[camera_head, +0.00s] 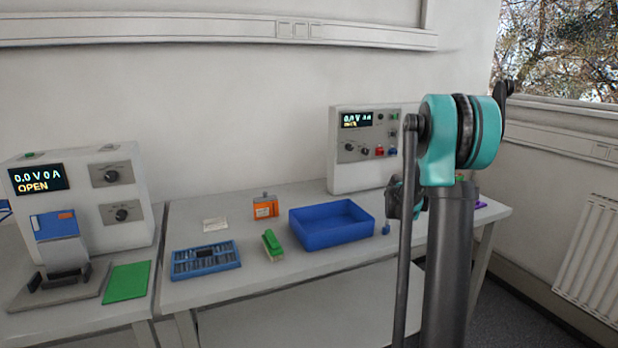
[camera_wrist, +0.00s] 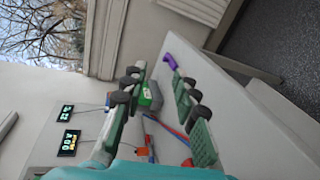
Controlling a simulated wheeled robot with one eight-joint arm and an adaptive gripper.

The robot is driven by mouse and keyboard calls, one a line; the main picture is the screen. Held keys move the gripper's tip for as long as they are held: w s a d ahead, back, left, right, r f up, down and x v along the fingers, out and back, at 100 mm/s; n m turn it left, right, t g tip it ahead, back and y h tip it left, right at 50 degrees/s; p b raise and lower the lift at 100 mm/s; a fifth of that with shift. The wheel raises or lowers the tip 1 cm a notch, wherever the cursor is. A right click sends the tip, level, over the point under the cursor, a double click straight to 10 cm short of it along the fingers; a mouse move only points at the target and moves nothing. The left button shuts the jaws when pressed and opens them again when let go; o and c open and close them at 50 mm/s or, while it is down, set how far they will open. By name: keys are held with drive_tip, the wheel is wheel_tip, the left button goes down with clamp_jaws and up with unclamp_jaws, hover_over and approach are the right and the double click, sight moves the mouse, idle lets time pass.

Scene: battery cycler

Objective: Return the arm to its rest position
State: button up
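My arm stands folded upright at the right of the head view, its teal joint at the top. My gripper (camera_wrist: 160,70) shows in the wrist view with its two green fingers apart and nothing held between them. In the head view, a dark and teal part shows beside my arm's column, but I cannot tell the fingers there. Beyond the fingers in the wrist view are a green item (camera_wrist: 151,95), a purple item (camera_wrist: 170,62) and red and blue leads (camera_wrist: 168,126). I cannot tell their distance from the fingers.
Benches carry a left instrument (camera_head: 140,195) reading OPEN, a right instrument (camera_head: 350,175), a blue bin (camera_head: 330,237), a blue slotted tray (camera_head: 205,261), an orange box (camera_head: 264,209), a green clip-like item (camera_head: 272,244) and a green mat (camera_head: 127,282). A radiator (camera_head: 588,250) is at right.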

drive_tip(key=s+a+f+m+y, duration=0.2)
drive_tip(key=s+a+f+y, duration=0.2)
drive_tip(key=s+a, duration=0.6)
drive_tip(key=s+a+f+m+g+y, duration=0.1)
drive_tip(key=s+a+f+m+y, duration=0.1)
drive_tip(key=s+a+f+y, duration=0.3)
drive_tip(key=s+a+f+m+y, duration=0.2)
drive_tip(key=s+a+f+y, duration=0.3)
drive_tip(key=s+a+f, duration=0.6)
drive_tip(key=s+a, duration=0.4)
drive_tip(key=s, duration=0.7)
drive_tip(key=shift+s+a+g, duration=0.25)
drive_tip(key=shift+s+g, duration=0.1)
drive_tip(key=shift+g, duration=0.05)
